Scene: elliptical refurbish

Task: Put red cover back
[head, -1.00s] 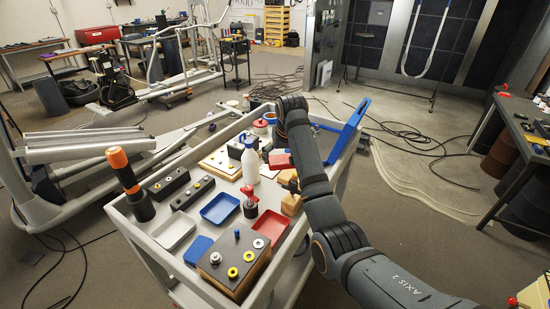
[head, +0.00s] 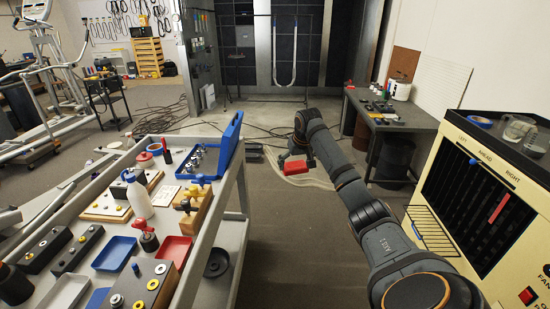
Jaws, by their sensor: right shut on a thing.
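The red cover (head: 299,166) is a small red block at the end of my right arm in the head view. My right gripper (head: 286,163) is shut on it and holds it in the air over the open floor, to the right of the cart. The fingers are small and partly hidden behind the arm and the cover. My left gripper is not in view.
The tool cart (head: 222,218) at left carries a white spray bottle (head: 138,196), a blue tray (head: 114,253), a red tray (head: 174,250) and an open blue case (head: 229,143). A cream console (head: 470,125) stands at right, a dark workbench (head: 392,122) behind.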

